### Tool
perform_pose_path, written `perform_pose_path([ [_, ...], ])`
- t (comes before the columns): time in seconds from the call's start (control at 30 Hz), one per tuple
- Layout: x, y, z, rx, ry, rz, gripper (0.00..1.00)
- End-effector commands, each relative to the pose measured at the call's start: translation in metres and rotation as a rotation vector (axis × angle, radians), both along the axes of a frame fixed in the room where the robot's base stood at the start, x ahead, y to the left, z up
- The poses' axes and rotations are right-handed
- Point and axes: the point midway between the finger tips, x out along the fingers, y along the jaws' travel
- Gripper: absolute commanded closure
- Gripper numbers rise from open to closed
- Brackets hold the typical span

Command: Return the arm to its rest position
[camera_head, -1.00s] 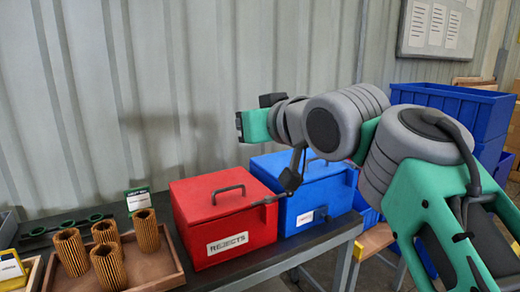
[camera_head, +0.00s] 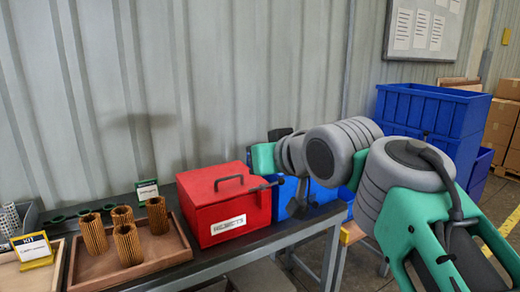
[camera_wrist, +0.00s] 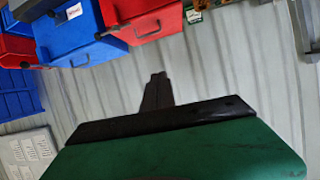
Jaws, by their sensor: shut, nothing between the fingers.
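My arm reaches in from the right in the head view, bent over the right part of the bench. My gripper (camera_head: 262,188) is small and dark there, in front of the lidded red box and partly lost against it. In the wrist view my gripper (camera_wrist: 158,78) shows with its dark fingers together and nothing between them. The red box (camera_head: 205,225) has a handle and a white label. A blue box (camera_head: 283,206) beside it is mostly hidden behind my arm. In the wrist view the red box (camera_wrist: 160,20) and blue box (camera_wrist: 75,50) appear along the top, apart from the fingers.
A wooden tray (camera_head: 178,252) holds several pleated brown cartridges (camera_head: 127,243) on the bench's left. A yellow KIT sign (camera_head: 35,252) stands further left. Stacked blue crates (camera_head: 430,112) and cardboard boxes (camera_head: 502,122) stand behind at the right. The corrugated wall lies behind the bench.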

Motion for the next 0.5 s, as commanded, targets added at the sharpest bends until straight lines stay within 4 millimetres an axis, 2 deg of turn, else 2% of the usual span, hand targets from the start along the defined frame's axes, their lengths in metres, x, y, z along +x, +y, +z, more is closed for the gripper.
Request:
perform_pose_path([
  [0.07, -0.001, -0.010, -0.008, -0.015, 0.052, -0.028, 1.00],
  [0.27, -0.013, -0.049, -0.059, -0.071, 0.244, -0.127, 1.00],
  [0.37, -0.031, -0.073, -0.091, -0.107, 0.369, -0.183, 1.00],
  [0.47, -0.062, -0.101, -0.126, -0.149, 0.523, -0.250, 1.00],
  [0.5, -0.079, -0.112, -0.140, -0.167, 0.592, -0.278, 1.00],
])
